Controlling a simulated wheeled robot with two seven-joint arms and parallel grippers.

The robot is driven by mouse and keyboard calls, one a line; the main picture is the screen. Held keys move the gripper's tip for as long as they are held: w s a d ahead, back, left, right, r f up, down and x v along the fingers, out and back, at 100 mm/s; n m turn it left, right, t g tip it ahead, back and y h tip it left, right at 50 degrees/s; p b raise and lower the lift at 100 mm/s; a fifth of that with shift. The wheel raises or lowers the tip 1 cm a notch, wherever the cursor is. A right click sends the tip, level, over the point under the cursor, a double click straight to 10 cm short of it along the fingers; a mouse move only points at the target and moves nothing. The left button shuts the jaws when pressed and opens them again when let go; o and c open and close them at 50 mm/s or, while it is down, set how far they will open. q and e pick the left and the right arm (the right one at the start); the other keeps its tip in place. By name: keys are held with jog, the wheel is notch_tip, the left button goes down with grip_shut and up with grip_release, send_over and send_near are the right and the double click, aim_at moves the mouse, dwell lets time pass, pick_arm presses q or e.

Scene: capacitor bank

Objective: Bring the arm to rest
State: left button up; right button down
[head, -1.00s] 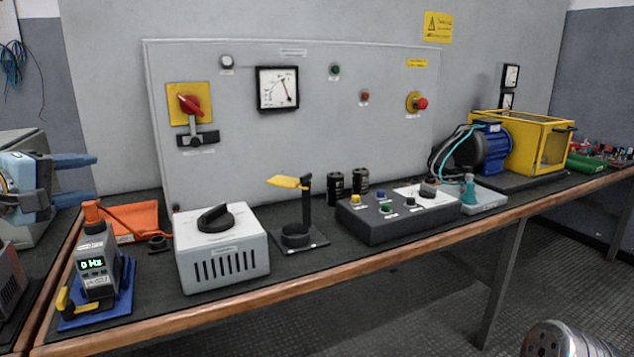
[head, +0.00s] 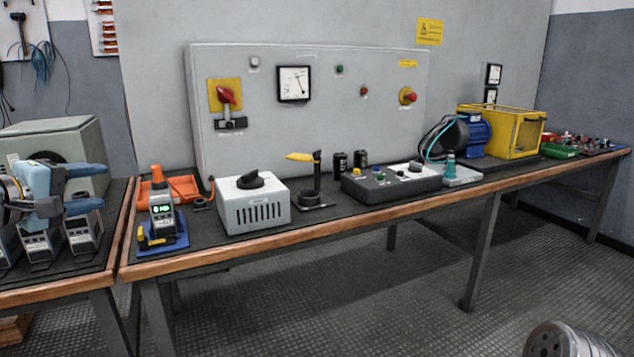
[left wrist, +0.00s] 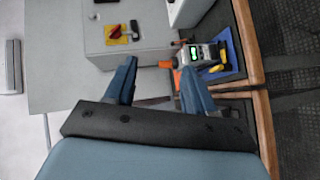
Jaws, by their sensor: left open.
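My left gripper (head: 100,189) is at the left edge of the head view, raised in front of the left bench. Its two blue fingers stand apart with nothing between them. In the left wrist view, the fingers of the gripper (left wrist: 158,72) are also spread and empty. The handheld meter (head: 161,212) with a lit green display stands on a blue tray (head: 176,243) to the right of the gripper, apart from it. The meter also shows in the left wrist view (left wrist: 203,53), beyond the right finger. My right gripper is not in view.
A grey panel (head: 330,130) stands behind the long bench. A white box with a black knob (head: 254,212), a dark control box (head: 391,189) and a yellow-framed motor guard (head: 512,146) are on it. Several small devices (head: 84,235) stand below the gripper.

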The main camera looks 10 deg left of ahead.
pick_arm(q)
jog(key=w+d+f+g, duration=0.2)
jog(key=w+f, duration=0.2)
jog(key=f, duration=0.7)
jog(key=w+d+f+g, duration=0.15)
jog(key=w+f, duration=0.25)
jog(key=f, duration=0.7)
jog(key=d+f+m+g, duration=0.15)
jog(key=d+f, duration=0.25)
jog(key=f, duration=0.5)
jog(key=d+f+m+g, duration=0.1)
jog(key=d+f+g, duration=0.2)
jog(key=f, duration=0.6)
jog(key=s+d+f+m+g, duration=0.2)
jog(key=s+d+f, duration=0.25)
jog(key=f, duration=0.35)
jog(key=s+d+f+m+g, duration=0.1)
jog(key=s+d+f, duration=0.2)
jog(key=d+f, duration=0.3)
jog(key=s+d+f+m+g, duration=0.1)
jog(key=s+d+f+m, duration=0.2)
jog(key=s+d+f, duration=0.3)
jog(key=s+d+f+m+g+h, duration=0.1)
jog(key=s+d+f, duration=0.4)
jog(key=s, duration=0.6)
jog(key=shift+d+f+m+g, duration=0.4)
jog(key=shift+f+m+g, duration=0.15)
jog(key=shift+m, duration=0.5)
